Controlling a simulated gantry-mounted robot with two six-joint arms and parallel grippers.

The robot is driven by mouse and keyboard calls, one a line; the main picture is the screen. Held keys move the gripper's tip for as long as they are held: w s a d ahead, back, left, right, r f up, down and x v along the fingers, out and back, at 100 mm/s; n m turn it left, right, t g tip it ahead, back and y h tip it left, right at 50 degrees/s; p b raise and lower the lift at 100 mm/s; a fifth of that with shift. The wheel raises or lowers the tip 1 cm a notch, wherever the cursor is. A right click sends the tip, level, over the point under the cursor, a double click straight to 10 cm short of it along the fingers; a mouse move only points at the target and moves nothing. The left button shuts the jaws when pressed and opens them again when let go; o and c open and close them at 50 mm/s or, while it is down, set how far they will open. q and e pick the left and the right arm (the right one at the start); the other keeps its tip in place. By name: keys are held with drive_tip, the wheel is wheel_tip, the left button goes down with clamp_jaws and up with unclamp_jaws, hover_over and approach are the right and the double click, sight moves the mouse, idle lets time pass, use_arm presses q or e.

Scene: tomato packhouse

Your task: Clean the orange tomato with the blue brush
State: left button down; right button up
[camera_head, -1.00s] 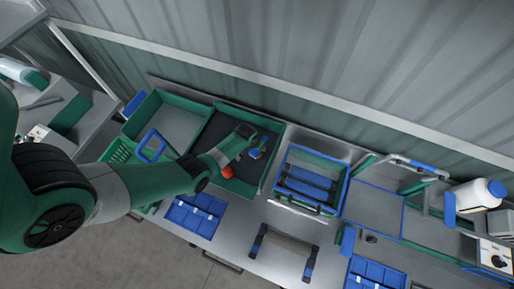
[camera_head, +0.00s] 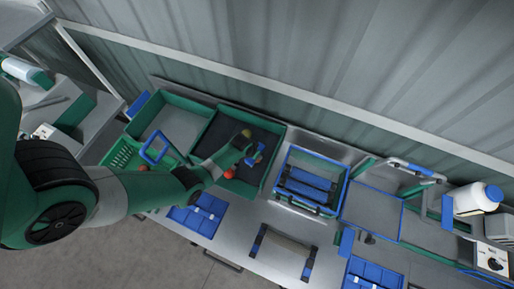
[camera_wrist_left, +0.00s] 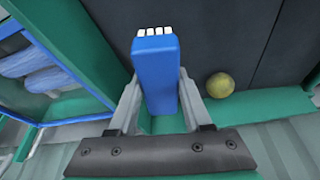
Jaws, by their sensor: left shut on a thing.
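My left gripper (camera_head: 247,156) is shut on the blue brush (camera_wrist_left: 160,75), whose white bristles point away from the gripper in the left wrist view. The brush also shows in the head view (camera_head: 256,155), above the dark-lined green tray. An orange-red tomato (camera_head: 230,173) lies in the tray beside the gripper, partly covered by it. A yellowish tomato (camera_head: 246,133) lies in the tray behind the gripper; a yellow tomato shows right of the brush in the left wrist view (camera_wrist_left: 220,85). I cannot see the brush touching either tomato. My right gripper is not in view.
The dark-lined tray (camera_head: 276,134) adjoins another green tray (camera_head: 155,103) and a green basket (camera_head: 122,154) holding a reddish item (camera_head: 143,168). A blue-edged crate (camera_head: 344,170) stands to the right. Blue compartment trays (camera_head: 204,210) lie in front.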

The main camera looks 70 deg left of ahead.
sight(259, 148)
use_arm(q)
drive_tip(key=shift+s+d+f, duration=0.25)
drive_tip(key=shift+s+f, duration=0.05)
drive_tip(key=shift+s, duration=0.15)
drive_tip(key=shift+w+a+f+b, duration=0.1)
drive_tip(key=shift+w+a+b, duration=0.3)
drive_tip(key=shift+w, duration=0.2)
drive_tip(key=shift+w+a+b, duration=0.35)
drive_tip(key=shift+w, duration=0.25)
drive_tip(key=shift+w+a+b, duration=0.3)
drive_tip(key=shift+w+a, duration=0.2)
drive_tip(key=shift+w, duration=0.2)
drive_tip(key=shift+s+r, duration=0.1)
drive_tip(key=shift+r, duration=0.1)
drive_tip(key=shift+s+d+p, duration=0.6)
drive_tip(key=shift+s+p, duration=0.15)
drive_tip(key=shift+p, duration=0.25)
drive_tip(key=shift+s+d, duration=0.65)
drive_tip(key=shift+s, duration=0.35)
